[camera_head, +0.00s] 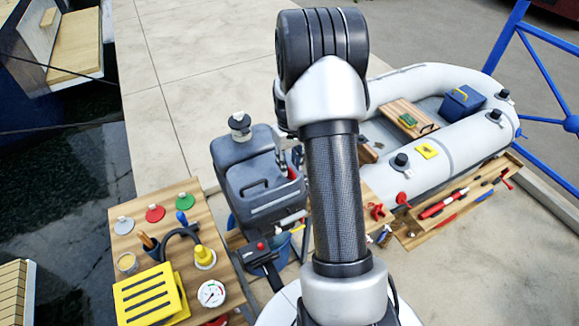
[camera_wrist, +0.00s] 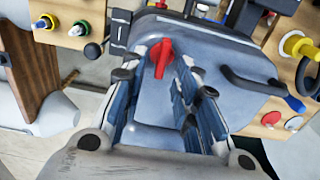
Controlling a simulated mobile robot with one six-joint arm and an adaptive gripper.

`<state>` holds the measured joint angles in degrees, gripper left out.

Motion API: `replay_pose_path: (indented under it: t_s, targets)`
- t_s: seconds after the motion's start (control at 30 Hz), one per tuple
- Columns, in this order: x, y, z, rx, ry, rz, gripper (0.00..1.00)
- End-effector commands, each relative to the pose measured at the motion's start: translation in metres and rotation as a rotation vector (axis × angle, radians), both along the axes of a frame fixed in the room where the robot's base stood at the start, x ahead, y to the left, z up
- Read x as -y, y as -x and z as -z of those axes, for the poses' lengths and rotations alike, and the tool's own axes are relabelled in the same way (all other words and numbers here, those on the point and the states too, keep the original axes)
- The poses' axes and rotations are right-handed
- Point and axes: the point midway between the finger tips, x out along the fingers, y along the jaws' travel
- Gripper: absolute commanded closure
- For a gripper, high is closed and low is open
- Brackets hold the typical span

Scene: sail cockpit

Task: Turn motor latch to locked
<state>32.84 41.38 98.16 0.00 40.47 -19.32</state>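The grey outboard motor (camera_head: 245,165) stands left of my arm in the head view. Its cowl fills the middle of the wrist view (camera_wrist: 225,60). The red motor latch (camera_wrist: 163,58) is on the cowl, and a small red part that appears to be it shows beside my arm in the head view (camera_head: 292,173). My gripper (camera_wrist: 168,62) is open, its blue-grey fingers pointing toward the cowl. The latch appears between the fingertips in the picture; I see no clear grip on it, and contact cannot be told. My arm hides most of the gripper in the head view.
A wooden table (camera_head: 190,235) with a yellow slotted box (camera_head: 150,297), gauge (camera_head: 212,293) and coloured caps is at left. A grey inflatable boat (camera_head: 450,130) lies at right, with a tool board (camera_head: 455,205) before it. A black handle (camera_wrist: 250,82) projects beside the latch.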

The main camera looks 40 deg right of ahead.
Motion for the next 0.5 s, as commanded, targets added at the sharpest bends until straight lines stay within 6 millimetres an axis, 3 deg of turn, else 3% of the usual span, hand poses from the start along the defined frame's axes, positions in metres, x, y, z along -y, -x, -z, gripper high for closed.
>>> replay_pose_path:
  t_s: [0.17,0.5]
  targets:
    - [0.0000,0.0000,0.0128,0.000,0.000,0.000,0.72]
    - [0.0000,0.0000,0.0139,0.000,0.000,0.000,0.75]
